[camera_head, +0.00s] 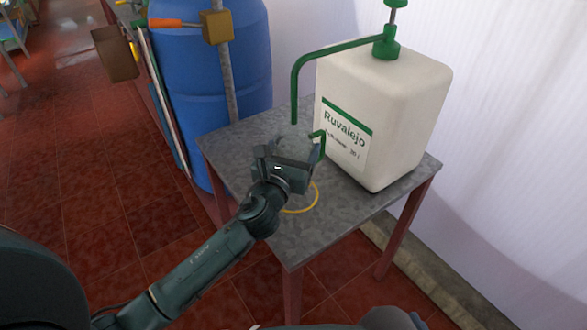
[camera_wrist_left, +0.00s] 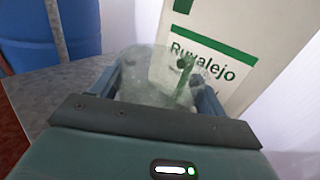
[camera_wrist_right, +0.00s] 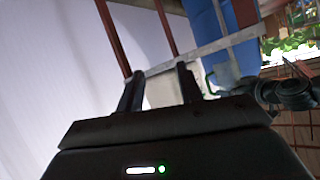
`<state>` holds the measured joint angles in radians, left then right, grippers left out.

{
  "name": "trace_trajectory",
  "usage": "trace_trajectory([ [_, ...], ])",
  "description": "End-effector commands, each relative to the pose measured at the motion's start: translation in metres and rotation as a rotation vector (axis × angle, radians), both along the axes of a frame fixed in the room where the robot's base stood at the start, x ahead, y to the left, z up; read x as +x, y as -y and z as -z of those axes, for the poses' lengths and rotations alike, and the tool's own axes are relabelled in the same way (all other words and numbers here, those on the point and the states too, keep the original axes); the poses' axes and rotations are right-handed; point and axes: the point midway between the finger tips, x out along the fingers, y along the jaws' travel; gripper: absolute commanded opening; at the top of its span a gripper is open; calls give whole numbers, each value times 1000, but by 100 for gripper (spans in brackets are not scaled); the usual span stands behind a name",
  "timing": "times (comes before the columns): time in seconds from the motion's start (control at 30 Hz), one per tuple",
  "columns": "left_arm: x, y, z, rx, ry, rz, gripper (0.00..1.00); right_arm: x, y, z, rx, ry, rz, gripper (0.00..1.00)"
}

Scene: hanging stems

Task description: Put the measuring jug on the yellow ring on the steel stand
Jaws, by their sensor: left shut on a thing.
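The measuring jug (camera_head: 296,141) is a clear, cloudy vessel with a green handle. My left gripper (camera_head: 284,165) is shut on it over the steel stand (camera_head: 237,146), just below the spout end of a green pump. The jug also shows between the fingers in the left wrist view (camera_wrist_left: 158,80), with its handle towards the canister. I cannot tell whether its base touches the stand. The yellow ring (camera_head: 303,210) lies flat on the stand top, nearer than the jug and partly hidden by my gripper. My right gripper (camera_wrist_right: 158,88) is open and empty, away from the stand top.
A large white canister (camera_head: 400,110) labelled Ruvalejo stands at the right of the stand, its green pump (camera_head: 335,50) arching over the jug. A blue barrel (camera_head: 235,75) stands behind at the left. The stand's near part is clear.

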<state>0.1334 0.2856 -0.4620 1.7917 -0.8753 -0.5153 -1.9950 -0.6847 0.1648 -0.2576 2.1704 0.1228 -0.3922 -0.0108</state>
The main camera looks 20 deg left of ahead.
Motion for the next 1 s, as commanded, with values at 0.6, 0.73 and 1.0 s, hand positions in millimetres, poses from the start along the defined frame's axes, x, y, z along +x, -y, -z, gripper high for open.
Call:
trace_trajectory([
  [0.6, 0, 0, 39, 1, 0, 0, 46, 2, 1, 7, 32, 18, 11, 36],
  [0.73, 0, 0, 41, 0, -1, 0, 79, 0, 2, 8, 30, 16, 12, 36],
  [1.0, 0, 0, 41, 0, -1, 0, 96, -2, 2, 9, 30, 12, 12, 36],
])
